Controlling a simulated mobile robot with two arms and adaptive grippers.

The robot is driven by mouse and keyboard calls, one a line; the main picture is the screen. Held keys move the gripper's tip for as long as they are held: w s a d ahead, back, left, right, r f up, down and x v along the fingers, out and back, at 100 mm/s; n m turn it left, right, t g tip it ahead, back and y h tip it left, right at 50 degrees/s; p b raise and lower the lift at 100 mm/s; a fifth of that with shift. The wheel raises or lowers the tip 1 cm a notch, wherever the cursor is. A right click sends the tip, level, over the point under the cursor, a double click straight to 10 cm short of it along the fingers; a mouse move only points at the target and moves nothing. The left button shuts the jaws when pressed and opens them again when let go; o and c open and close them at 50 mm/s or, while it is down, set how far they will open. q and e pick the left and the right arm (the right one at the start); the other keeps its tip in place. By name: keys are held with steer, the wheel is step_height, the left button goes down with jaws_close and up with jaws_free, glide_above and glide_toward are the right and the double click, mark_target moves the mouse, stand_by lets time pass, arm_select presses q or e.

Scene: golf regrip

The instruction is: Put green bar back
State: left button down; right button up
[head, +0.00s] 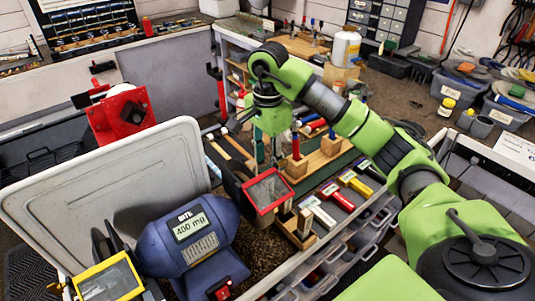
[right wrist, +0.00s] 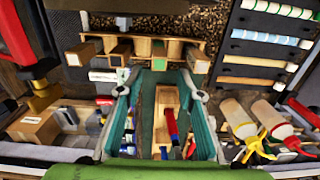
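I cannot single out the green bar with certainty. My right gripper (head: 268,154) points down over the bench rack in the head view. Its two teal-sided fingers stand apart in the right wrist view (right wrist: 160,112), with a wooden block (right wrist: 167,98) visible beyond the gap. I see nothing clamped between them. My left gripper is not clearly visible.
A blue machine (head: 192,242) reading 400 stands front left beside a large grey panel (head: 110,185). A red-framed part (head: 268,191) is close below my right gripper.

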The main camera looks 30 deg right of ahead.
steer(key=shift+s+r, duration=0.1)
steer(key=shift+r, duration=1.95)
steer(key=shift+d, duration=0.1)
